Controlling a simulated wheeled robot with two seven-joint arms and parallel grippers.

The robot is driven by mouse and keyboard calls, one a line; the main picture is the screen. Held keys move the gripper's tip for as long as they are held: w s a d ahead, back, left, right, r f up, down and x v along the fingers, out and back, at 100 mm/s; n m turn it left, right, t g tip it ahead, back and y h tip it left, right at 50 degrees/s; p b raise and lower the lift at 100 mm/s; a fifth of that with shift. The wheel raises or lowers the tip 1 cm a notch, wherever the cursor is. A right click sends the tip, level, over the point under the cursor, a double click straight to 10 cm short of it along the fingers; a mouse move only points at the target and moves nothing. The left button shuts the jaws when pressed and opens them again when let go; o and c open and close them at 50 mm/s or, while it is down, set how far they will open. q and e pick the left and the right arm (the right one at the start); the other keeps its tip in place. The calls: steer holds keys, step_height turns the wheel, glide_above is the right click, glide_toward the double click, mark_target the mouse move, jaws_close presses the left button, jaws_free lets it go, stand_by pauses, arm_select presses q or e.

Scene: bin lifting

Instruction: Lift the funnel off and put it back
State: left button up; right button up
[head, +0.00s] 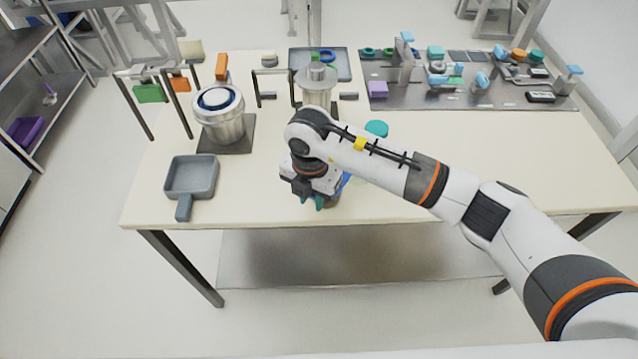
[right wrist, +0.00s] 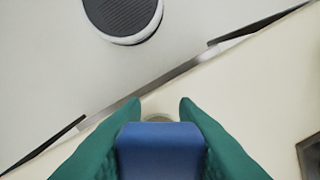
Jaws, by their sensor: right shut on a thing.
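My right gripper (head: 313,202) is low over the front middle of the table. Its teal fingers are shut on a blue block (right wrist: 160,150), which fills the space between them in the right wrist view. In the head view, only a bit of blue (head: 346,182) shows beside the gripper. The block may be part of the funnel, but the wrist hides its shape. A pale round thing (right wrist: 158,114) shows just beyond the block in the right wrist view. I cannot tell whether the block touches anything below. My left gripper is not in view.
A metal pot (head: 225,128) with a blue ring stands at the left, behind a grey square pan (head: 178,177). A metal cylinder (head: 318,92) stands at the back, near a grey tray (head: 341,66). A crowded metal plate (head: 410,98) lies back right. The right front table is clear.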

step_height(320, 180, up, 9)
steer(key=shift+r+b, duration=0.2)
steer(key=shift+b, duration=1.05)
steer(key=shift+r, duration=0.65)
steer(key=shift+r+p, duration=1.4)
steer(key=shift+r, duration=0.75)
